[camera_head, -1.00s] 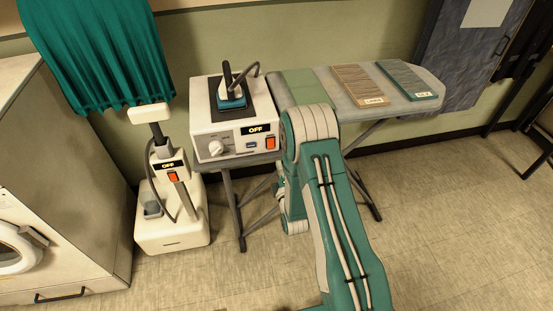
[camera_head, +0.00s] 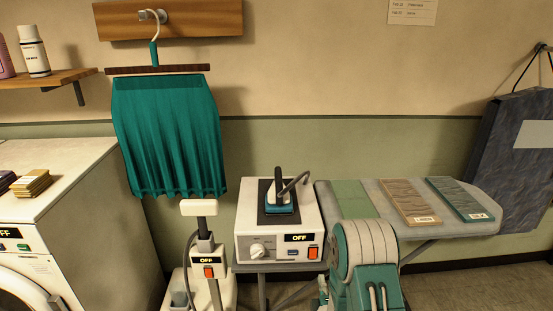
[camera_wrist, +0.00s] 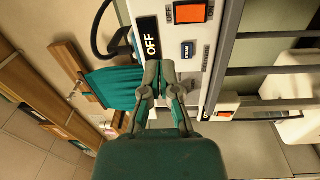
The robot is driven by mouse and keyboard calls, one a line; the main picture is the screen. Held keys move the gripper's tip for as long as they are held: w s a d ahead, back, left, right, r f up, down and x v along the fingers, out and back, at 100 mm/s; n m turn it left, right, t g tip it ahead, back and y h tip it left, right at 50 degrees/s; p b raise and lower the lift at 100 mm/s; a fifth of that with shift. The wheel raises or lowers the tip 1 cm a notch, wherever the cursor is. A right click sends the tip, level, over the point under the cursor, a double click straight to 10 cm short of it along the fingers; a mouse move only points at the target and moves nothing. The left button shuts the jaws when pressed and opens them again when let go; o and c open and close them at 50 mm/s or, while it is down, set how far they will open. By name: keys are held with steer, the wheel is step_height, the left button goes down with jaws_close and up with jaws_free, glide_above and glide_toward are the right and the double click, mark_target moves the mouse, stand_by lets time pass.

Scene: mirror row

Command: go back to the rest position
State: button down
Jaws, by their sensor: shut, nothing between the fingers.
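My gripper (camera_wrist: 160,75) shows in the wrist view with its fingertips together and nothing between them. It is in front of the white iron station (camera_wrist: 195,45), whose display reads OFF. I cannot tell whether it touches the station. In the head view my teal and white arm rises at the bottom, right of the station (camera_head: 250,235), and the gripper is not visible there. The iron (camera_head: 279,195) sits on the dark pad on top of the station.
An ironing board (camera_head: 370,205) with two fabric strips stands at the right. A garment steamer (camera_head: 210,262), reading OFF, stands left of the station. A teal skirt (camera_head: 168,135) hangs above it. A white washer (camera_head: 50,255) is at the left. A dark garment bag (camera_head: 515,165) hangs far right.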

step_height(320, 180, up, 10)
steer(key=w+m+g, duration=0.2)
steer(key=m+g, duration=0.1)
steer(key=m, duration=0.1)
steer(key=s+r+m+g, duration=0.3)
steer(key=s+r+m, duration=0.25)
steer(key=r, duration=0.35)
steer(key=s+r+m+g, duration=0.3)
steer(key=s+r+m, duration=0.1)
steer(key=s, duration=0.9)
steer(key=s+r+m+g, duration=0.3)
steer(key=s+r+g, duration=0.1)
steer(key=s, duration=0.9)
steer(key=shift+s+m, duration=0.3)
steer(key=shift+m, duration=0.05)
